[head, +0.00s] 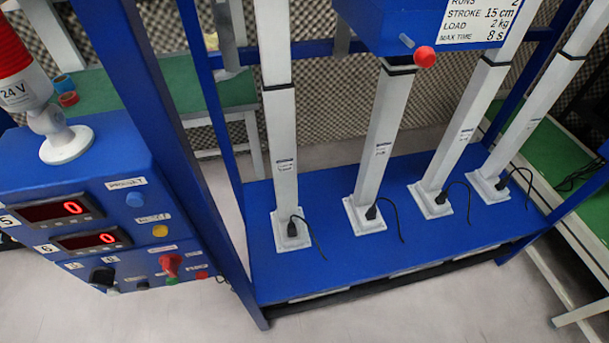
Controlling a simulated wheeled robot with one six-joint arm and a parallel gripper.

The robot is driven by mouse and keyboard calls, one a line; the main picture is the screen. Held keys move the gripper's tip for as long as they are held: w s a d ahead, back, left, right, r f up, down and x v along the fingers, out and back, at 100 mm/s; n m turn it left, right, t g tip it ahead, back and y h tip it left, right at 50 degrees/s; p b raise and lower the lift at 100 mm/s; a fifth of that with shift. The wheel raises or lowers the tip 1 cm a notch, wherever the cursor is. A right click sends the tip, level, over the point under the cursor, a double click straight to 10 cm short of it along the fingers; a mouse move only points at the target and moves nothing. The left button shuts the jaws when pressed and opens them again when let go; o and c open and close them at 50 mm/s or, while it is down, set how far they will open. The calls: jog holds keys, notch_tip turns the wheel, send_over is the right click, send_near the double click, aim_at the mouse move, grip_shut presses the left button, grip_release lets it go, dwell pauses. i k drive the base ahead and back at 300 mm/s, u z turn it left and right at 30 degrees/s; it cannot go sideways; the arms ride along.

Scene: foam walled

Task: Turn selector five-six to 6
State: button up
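A blue control panel (115,160) stands at the left. Two displays on it, the upper (58,210) and the lower (92,240), each show a red 0, with small white tags reading 5 and 6 at their left. Low on the panel are a black knob (103,275) and a red handle-like knob (171,263). Their labels are too small to read surely, so I cannot tell which is selector five-six or where it points. My gripper is not in view.
A blue frame (360,250) with several white columns fills the middle and right. Black cables hang at the column feet. A red-and-white lamp (66,145) stands on the panel. A blue box with a red knob (424,56) is at the top. Pale floor (180,315) is clear in front.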

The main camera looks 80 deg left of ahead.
aim_at(100, 276)
jog(key=u, duration=0.45)
jog(key=k, duration=1.9)
jog(key=u, duration=0.9)
